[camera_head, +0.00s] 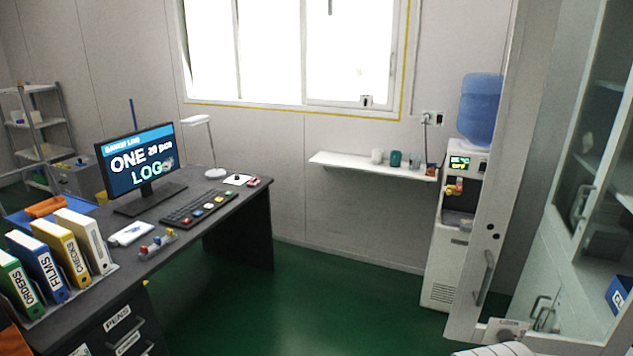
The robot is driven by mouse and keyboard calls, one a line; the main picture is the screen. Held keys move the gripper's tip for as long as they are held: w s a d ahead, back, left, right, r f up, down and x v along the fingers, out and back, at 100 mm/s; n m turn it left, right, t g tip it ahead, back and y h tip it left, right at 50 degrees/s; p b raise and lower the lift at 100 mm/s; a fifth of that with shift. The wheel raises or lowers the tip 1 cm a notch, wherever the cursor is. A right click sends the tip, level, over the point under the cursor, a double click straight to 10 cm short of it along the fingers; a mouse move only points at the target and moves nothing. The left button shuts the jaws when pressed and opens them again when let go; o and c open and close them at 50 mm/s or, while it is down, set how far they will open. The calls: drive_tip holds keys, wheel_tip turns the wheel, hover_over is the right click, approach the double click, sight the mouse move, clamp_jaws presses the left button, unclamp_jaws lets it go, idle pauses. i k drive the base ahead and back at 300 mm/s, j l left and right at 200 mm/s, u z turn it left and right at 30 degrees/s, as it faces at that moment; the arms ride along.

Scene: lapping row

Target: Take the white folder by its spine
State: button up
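The white folder (94,241) stands upright on the dark desk at the left, at the right end of a row of folders. To its left stand a yellow folder labelled CHECKS (64,254), a blue one labelled FILMS (38,267) and a green one labelled ORDERS (17,284). The white folder is close beside the yellow one, and its right side faces open desk. I cannot make out a label on it. I cannot identify my gripper anywhere in this view.
On the desk are a monitor (137,162), a keyboard (199,208), a lamp (205,140) and a small rack of coloured pieces (157,244). A water dispenser (455,240) and a glass cabinet (580,220) stand at the right. The green floor (310,310) between is clear.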

sight(88, 236)
drive_tip(key=z, duration=1.25)
drive_tip(key=u, duration=2.8)
drive_tip(key=i+l, duration=0.25)
drive_tip(key=i, duration=0.25)
drive_tip(key=i+l, duration=0.2)
drive_tip(key=i, duration=0.3)
drive_tip(key=i+l+u, duration=0.1)
drive_tip(key=i+l, duration=0.15)
drive_tip(key=i, duration=0.3)
drive_tip(key=i+l, duration=0.25)
drive_tip(key=i, duration=0.25)
drive_tip(key=i+l, duration=0.3)
drive_tip(key=i, duration=0.2)
